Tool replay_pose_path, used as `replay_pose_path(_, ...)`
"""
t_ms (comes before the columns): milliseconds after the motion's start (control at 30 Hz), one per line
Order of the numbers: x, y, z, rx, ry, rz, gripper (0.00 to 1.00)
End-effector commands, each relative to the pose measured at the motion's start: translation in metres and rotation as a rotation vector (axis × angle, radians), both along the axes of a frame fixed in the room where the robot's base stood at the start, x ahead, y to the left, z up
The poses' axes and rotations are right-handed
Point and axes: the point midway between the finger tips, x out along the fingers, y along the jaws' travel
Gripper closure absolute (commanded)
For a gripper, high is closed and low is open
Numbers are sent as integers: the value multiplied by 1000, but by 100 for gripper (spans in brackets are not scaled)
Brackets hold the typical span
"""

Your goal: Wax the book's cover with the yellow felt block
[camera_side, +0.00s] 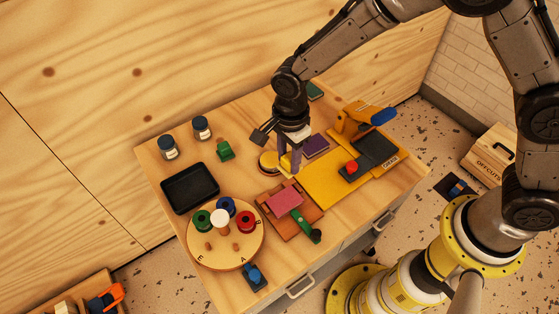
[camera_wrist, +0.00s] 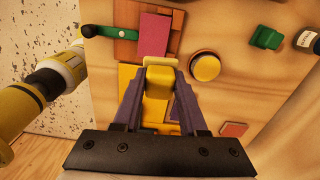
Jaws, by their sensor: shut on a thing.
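My gripper (camera_side: 290,168) is shut on the yellow felt block (camera_wrist: 160,80), which sits between the two purple fingers in the wrist view. In the side view the block shows only in part beside the fingers, low over the middle of the bench. A flat pink piece that looks like the book (camera_side: 284,201) lies on a brown wooden board, toward the front from my gripper. In the wrist view the book (camera_wrist: 155,34) is ahead of the block and apart from it. A round yellow-topped tin (camera_side: 268,161) stands just left of my gripper; it shows in the wrist view too (camera_wrist: 205,67).
A green-handled clamp (camera_side: 302,222) lies at the book's edge. The yellow-based press (camera_side: 325,180) is to the right. A round rack (camera_side: 205,252) with coloured rolls and a black tray (camera_side: 188,188) are left. A flat purple piece (camera_side: 316,145) lies behind the press base.

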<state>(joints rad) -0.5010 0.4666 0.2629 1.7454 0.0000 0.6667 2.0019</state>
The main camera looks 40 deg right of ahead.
Motion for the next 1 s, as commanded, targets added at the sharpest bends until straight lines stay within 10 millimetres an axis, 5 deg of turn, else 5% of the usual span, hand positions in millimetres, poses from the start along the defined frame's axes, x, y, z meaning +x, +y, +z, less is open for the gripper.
replay_pose_path(167, 9, 4, 6, 2, -5, 37, 100)
replay_pose_path(500, 98, -5, -13, 7, -16, 40, 100)
replay_pose_path(600, 111, -14, -23, 5, -12, 17, 100)
replay_pose_path(1000, 112, -23, -54, 0, 2, 0, 100)
